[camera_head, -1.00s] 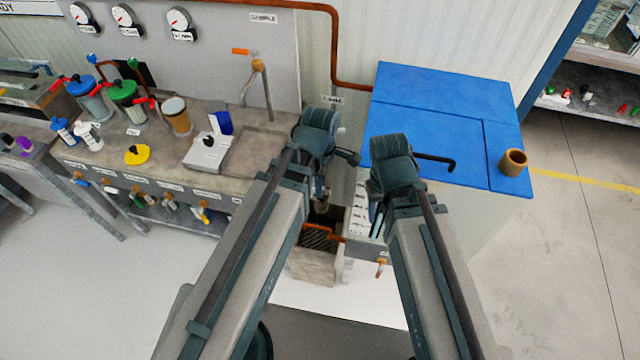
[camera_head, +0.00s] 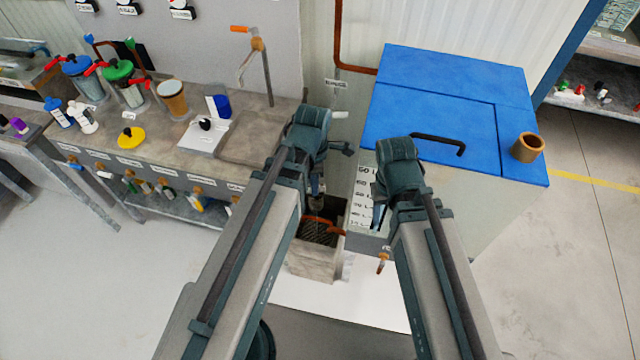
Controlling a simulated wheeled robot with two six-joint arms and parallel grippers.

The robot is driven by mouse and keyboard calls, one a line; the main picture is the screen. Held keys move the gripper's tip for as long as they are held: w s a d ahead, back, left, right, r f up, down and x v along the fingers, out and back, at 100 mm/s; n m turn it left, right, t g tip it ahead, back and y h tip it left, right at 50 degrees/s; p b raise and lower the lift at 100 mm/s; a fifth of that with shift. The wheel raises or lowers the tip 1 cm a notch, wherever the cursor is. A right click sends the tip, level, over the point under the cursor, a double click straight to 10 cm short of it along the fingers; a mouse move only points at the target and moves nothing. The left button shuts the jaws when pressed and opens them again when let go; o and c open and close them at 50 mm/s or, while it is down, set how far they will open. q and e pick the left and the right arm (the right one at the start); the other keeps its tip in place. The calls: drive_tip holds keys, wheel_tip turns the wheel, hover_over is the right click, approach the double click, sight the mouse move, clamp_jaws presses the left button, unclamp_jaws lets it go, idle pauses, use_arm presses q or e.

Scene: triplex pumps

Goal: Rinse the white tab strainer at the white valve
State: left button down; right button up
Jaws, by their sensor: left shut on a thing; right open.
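A white lever (camera_head: 341,114), which looks like the white valve, shows below a wall label, just right of my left wrist. My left gripper (camera_head: 317,194) points down above a grey open basin (camera_head: 315,262) and is shut on a small dark thing (camera_head: 317,204). This may be the strainer, but its shape and any white tab are mostly hidden. My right gripper (camera_head: 379,214) is open and points down in front of the scale-marked face of the blue-lidded tank, its fingers partly hidden by my arm.
The blue-lidded tank (camera_head: 455,85) with a black handle stands at the right, a brown cup (camera_head: 527,147) on it. The bench (camera_head: 265,140) at left holds lidded jars, bottles and a yellow disc (camera_head: 131,138). An orange-red bar (camera_head: 322,222) crosses the basin.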

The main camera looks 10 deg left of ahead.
use_arm(q)
drive_tip(key=a+f+n+b, duration=0.3)
drive_tip(key=f+n+b, duration=0.2)
drive_tip(key=f+b, duration=0.2)
drive_tip(key=shift+a+f+b, duration=0.3)
drive_tip(key=shift+a+f, duration=0.05)
drive_tip(key=shift+f, duration=0.8)
drive_tip(key=shift+w, duration=0.25)
drive_tip(key=w+a+f+b, duration=0.1)
drive_tip(key=w+f+b, duration=0.1)
drive_tip(key=w, duration=1.1)
drive_tip(key=shift+w+f+b, duration=0.35)
drive_tip(key=shift+f, duration=0.05)
drive_tip(key=shift+d, duration=0.1)
drive_tip(key=shift+d, duration=0.4)
drive_tip(key=shift+a, duration=0.35)
drive_tip(key=shift+s+a, duration=0.15)
